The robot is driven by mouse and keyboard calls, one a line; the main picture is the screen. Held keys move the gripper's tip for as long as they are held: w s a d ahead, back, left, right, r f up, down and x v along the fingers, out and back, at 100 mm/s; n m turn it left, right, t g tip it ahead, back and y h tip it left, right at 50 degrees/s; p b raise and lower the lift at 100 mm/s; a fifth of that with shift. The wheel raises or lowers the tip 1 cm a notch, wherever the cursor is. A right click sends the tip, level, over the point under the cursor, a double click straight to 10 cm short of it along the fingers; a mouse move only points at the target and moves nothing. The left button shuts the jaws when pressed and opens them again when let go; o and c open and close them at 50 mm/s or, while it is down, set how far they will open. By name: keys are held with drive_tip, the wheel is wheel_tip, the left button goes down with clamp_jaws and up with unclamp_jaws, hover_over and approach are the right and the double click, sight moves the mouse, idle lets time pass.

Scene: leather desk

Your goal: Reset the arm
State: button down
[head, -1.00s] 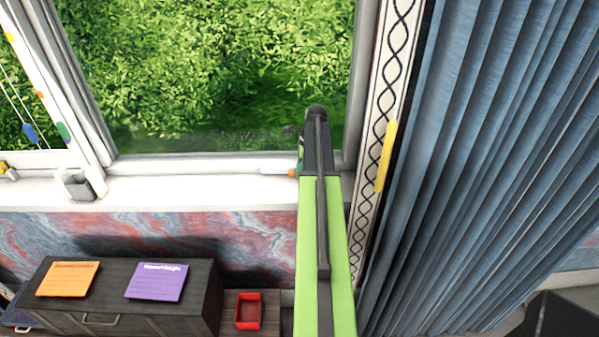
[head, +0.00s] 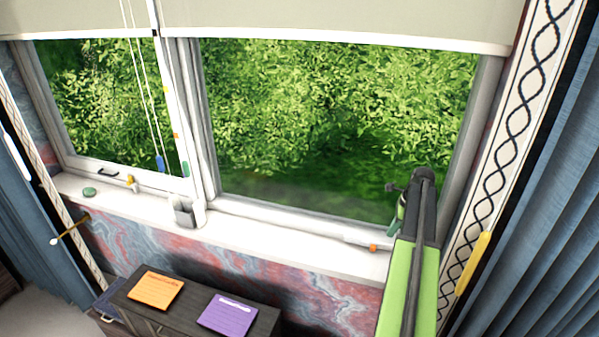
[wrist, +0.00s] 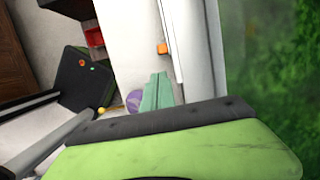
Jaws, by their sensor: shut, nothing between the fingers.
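My green arm rises at the right of the head view, its dark upper joint in front of the window's lower right corner. My gripper (head: 397,216) shows there only as a small teal piece at the left of that joint, partly hidden by the arm. In the wrist view the teal fingers of my gripper (wrist: 157,92) lie together, shut and empty, just above my green and black arm link. The gripper looks apart from the sill.
The white window sill (head: 285,235) runs behind the arm and holds a grey holder (head: 187,213). A dark cabinet (head: 262,318) below bears an orange note (head: 156,290) and a purple note (head: 228,315). A blue curtain (head: 550,220) hangs close on the right.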

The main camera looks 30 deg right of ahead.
drive_tip(key=w+a+f+n+b, duration=0.1)
drive_tip(key=w+a+n, duration=0.1)
drive_tip(key=w+a, duration=0.65)
drive_tip(key=w+a+f+n+b, duration=0.15)
drive_tip(key=w+a, duration=0.35)
drive_tip(key=a, duration=0.7)
drive_tip(key=a+f+n+g+b, duration=0.15)
drive_tip(key=a+n, duration=0.25)
drive_tip(key=a, duration=1.1)
drive_tip(key=s+a+f+n+b, duration=0.15)
drive_tip(key=a+n, duration=0.25)
drive_tip(key=a, duration=0.4)
drive_tip(key=s+a+n, duration=0.2)
drive_tip(key=a+n, duration=0.2)
drive_tip(key=a, duration=0.4)
drive_tip(key=s+a+n+h, duration=0.1)
drive_tip(key=s+n, duration=0.5)
drive_tip(key=n, duration=0.6)
drive_tip(key=shift+s+a+f+h, duration=0.25)
drive_tip(key=shift+a+h, duration=0.15)
drive_tip(key=shift+a, duration=0.35)
drive_tip(key=shift+g, duration=0.25)
